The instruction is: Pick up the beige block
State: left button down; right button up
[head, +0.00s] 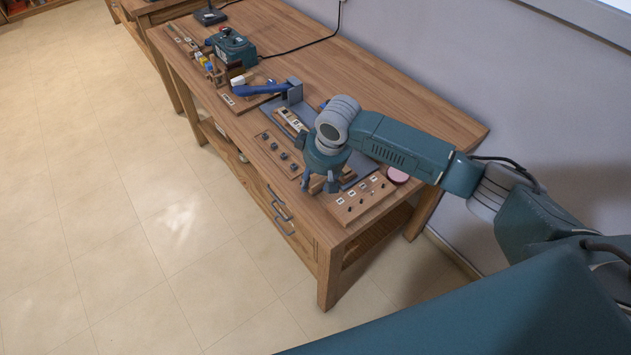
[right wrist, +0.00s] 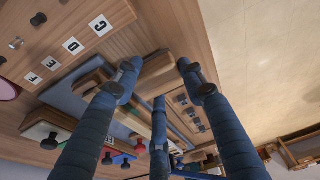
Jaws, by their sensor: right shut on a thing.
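My right gripper (head: 322,184) is low over the front part of the workbench, its fingers pointing down. In the right wrist view its blue fingers (right wrist: 158,66) are closed around a beige block (right wrist: 156,63), which sits between the fingertips. In the head view the block is mostly hidden by the fingers. I cannot tell whether it still touches the surface below. My left gripper is not in view.
A board with white letter labels (head: 365,199) lies just right of the gripper, and a board with dark knobs (head: 279,154) lies to its left. A blue-handled tool (head: 262,88) and a teal device (head: 232,47) stand farther back. The bench's right rear is clear.

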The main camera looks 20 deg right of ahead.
aim_at(316, 180)
notch_tip(316, 180, up, 19)
jog(key=b, duration=0.2)
